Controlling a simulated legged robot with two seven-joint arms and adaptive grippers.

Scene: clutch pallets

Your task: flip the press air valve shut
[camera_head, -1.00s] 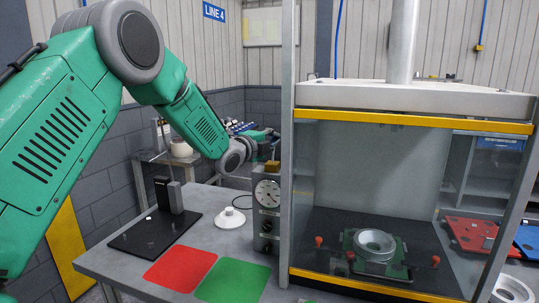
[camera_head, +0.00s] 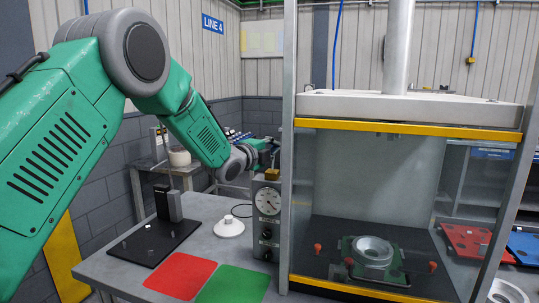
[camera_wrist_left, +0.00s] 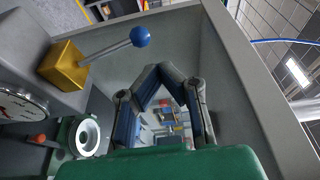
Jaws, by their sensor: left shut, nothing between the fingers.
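The press air valve is a brass block (camera_wrist_left: 66,66) with a thin metal lever ending in a blue ball knob (camera_wrist_left: 141,36) in the left wrist view. The lever slants up and right from the block. In the head view the brass block (camera_head: 271,174) sits on top of the grey gauge box (camera_head: 266,222); the lever is hard to make out there. My left gripper (camera_wrist_left: 160,72) is shut and empty, its fingertips close to the knob in the picture, with no clear contact. In the head view the left gripper (camera_head: 266,146) is just above the valve, partly cut off by the press post.
The press frame (camera_head: 287,200) with its clear guard stands right beside the gauge box. A green fixture (camera_head: 397,270) with a metal ring is inside. Red (camera_head: 180,275) and green (camera_head: 235,285) mats, a black board (camera_head: 155,241) and a white round part (camera_head: 229,226) lie on the table.

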